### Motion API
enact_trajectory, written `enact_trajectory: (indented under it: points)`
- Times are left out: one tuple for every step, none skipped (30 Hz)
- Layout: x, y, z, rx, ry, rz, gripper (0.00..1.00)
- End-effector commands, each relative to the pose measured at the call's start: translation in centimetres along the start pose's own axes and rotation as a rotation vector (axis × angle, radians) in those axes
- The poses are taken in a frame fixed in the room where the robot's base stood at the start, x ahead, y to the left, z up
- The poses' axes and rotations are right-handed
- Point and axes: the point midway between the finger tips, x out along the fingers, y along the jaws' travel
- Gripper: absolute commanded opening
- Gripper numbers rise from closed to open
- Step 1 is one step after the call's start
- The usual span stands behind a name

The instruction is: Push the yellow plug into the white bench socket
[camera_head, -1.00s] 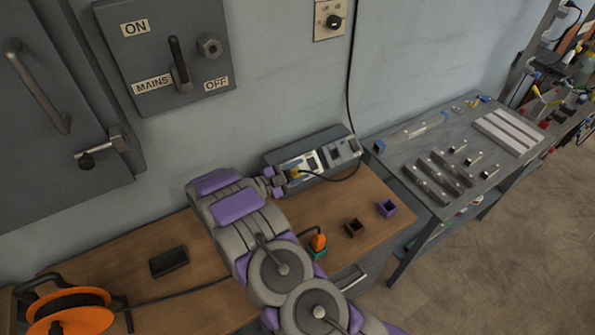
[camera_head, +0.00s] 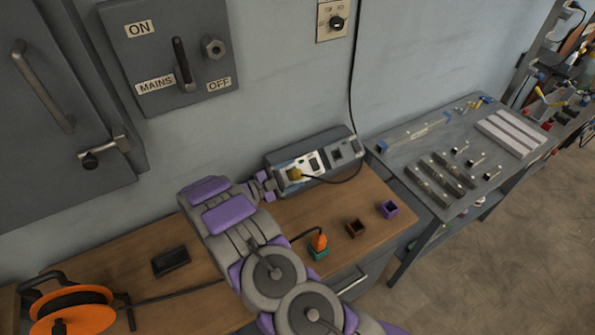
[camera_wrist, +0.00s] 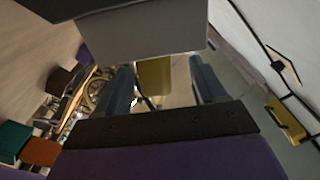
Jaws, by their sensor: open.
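The yellow plug (camera_head: 296,174) sits against the left white socket face on the front of the grey bench box (camera_head: 343,137). A black cable runs from it to the right. I cannot tell how deep it sits. My gripper (camera_head: 271,184) is just left of the plug, with a small gap. In the wrist view my gripper (camera_wrist: 165,90) has its two dark fingers spread apart. The yellow plug (camera_wrist: 154,77) shows beyond and between them, its far end hidden by a grey block.
The wooden bench (camera_head: 375,190) carries an orange plug on a teal block (camera_head: 318,247), a brown open box (camera_head: 356,228) and a purple one (camera_head: 388,209). A black block (camera_head: 171,261) and an orange cable reel (camera_head: 72,310) lie at left. The wall is close behind.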

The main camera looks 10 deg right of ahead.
Motion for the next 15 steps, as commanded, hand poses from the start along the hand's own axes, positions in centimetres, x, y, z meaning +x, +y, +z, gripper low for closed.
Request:
enact_trajectory:
  points:
    - [-1.3, -0.1, 0.0, 0.0, -0.003, -0.003, 0.7]
    - [-2.0, -0.2, 0.0, 0.0, -0.004, -0.004, 0.7]
    - [-2.9, -0.1, 0.0, -0.001, -0.004, -0.004, 0.7]
    - [-3.6, -0.1, 0.0, -0.001, -0.004, -0.003, 0.7]
    - [-4.3, -0.2, 0.0, 0.001, -0.004, -0.004, 0.7]
    - [-5.2, -0.2, 0.0, 0.002, -0.004, -0.003, 0.7]
    - [-5.8, -0.2, 0.0, 0.001, -0.003, -0.004, 0.7]
    - [-6.5, -0.1, 0.0, 0.0, -0.003, -0.004, 0.7]
    - [-7.3, -0.1, 0.1, -0.001, -0.001, -0.004, 0.7]
    - [-8.0, -0.1, 0.1, -0.001, -0.001, -0.005, 0.7]
    - [-8.7, -0.1, 0.0, -0.001, -0.001, -0.005, 0.7]
    - [-9.5, -0.1, 0.1, -0.001, -0.002, -0.003, 0.7]
    - [-10.1, -0.1, 0.1, 0.001, -0.002, -0.004, 0.7]
    - [-10.7, -0.2, 0.1, 0.003, -0.004, -0.003, 0.7]
    - [-11.3, -0.1, 0.1, 0.002, -0.004, -0.002, 0.7]
